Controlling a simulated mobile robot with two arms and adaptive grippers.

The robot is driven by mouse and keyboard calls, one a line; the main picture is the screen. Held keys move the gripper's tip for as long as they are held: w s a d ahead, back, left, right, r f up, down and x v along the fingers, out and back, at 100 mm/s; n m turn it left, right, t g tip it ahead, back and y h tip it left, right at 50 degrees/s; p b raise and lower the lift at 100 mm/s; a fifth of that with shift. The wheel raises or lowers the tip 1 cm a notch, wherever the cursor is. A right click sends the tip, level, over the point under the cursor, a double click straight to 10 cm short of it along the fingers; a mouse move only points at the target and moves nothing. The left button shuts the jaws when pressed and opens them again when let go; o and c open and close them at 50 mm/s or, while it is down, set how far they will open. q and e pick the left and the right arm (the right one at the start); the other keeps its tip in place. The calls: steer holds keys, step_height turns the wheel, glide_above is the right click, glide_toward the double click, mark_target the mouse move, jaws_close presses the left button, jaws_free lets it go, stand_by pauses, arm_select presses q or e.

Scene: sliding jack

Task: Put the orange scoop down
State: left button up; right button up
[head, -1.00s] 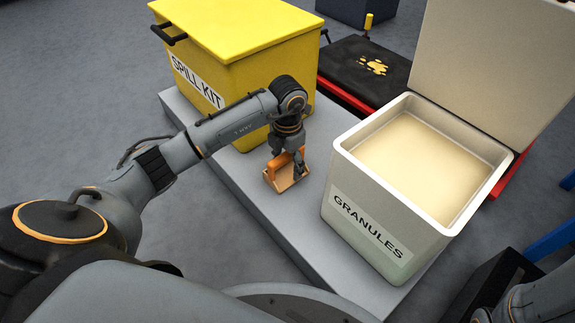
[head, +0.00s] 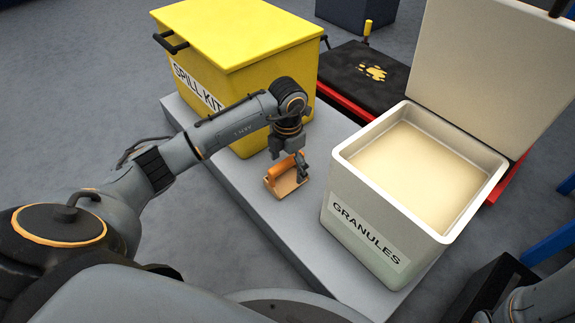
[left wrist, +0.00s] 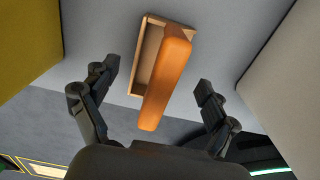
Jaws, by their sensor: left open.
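The orange scoop (head: 286,178) rests on the grey platform (head: 245,198) between the yellow box and the granules bin. It also shows in the left wrist view (left wrist: 164,75), its handle pointing toward my gripper. My left gripper (head: 286,158) is just above the scoop in the head view. In the left wrist view its fingers (left wrist: 152,82) are spread wide, one on each side of the scoop's handle, with gaps on both sides. My right gripper is out of view; only part of my right arm shows at the lower right corner.
The yellow spill kit box (head: 250,80) stands behind my left forearm, lid shut. The granules bin (head: 365,220) stands open to the right, filled with pale granules (head: 415,170). Behind lies a black-topped red cart (head: 350,80) with a yellow spill. Bare platform lies in front of the scoop.

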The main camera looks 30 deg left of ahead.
arm_select(q)
step_height(320, 180, up, 10)
steer(key=p, duration=0.7)
steer(key=shift+r, duration=0.15)
steer(key=shift+s, duration=0.1)
